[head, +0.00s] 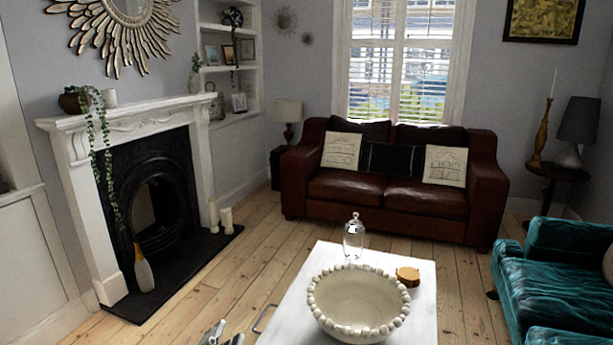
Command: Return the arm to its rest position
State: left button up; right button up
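Two grey fingertips of my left gripper (224,334) show at the bottom edge of the head view, left of the white table. The fingertips are apart with nothing visible between them. The rest of that arm is below the frame. My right gripper and arm are not in view.
The white low table (420,318) is close on the right, with a dark handle (263,318) at its left side. It bears a beaded bowl (358,302), a glass jar (353,238) and a wooden piece (408,276). A teal sofa (550,275) stands right. Bare floorboards (225,290) lie left.

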pick_arm(q)
jog(key=s+a+f+n+g+y, duration=0.2)
jog(key=s+a+f+n+g, duration=0.25)
jog(key=f, duration=0.45)
jog(key=s+f+n+g+h, duration=0.1)
jog(key=s+f+n+g, duration=0.1)
jog(key=s+f+g, duration=0.6)
jog(key=s+f+n+g, duration=0.15)
jog(key=s+f, duration=0.25)
jog(key=s, duration=0.8)
notch_tip(320, 180, down, 23)
jog(key=g+p, duration=0.1)
jog(key=g, duration=0.1)
jog(key=s+a+f, duration=0.2)
jog(key=s+f, duration=0.6)
jog(key=s+a+f+g+p, duration=0.1)
jog(key=s+f, duration=0.8)
jog(key=shift+s+a+f+m, duration=0.2)
jog(key=shift+a+m, duration=0.15)
jog(key=shift+m, duration=0.05)
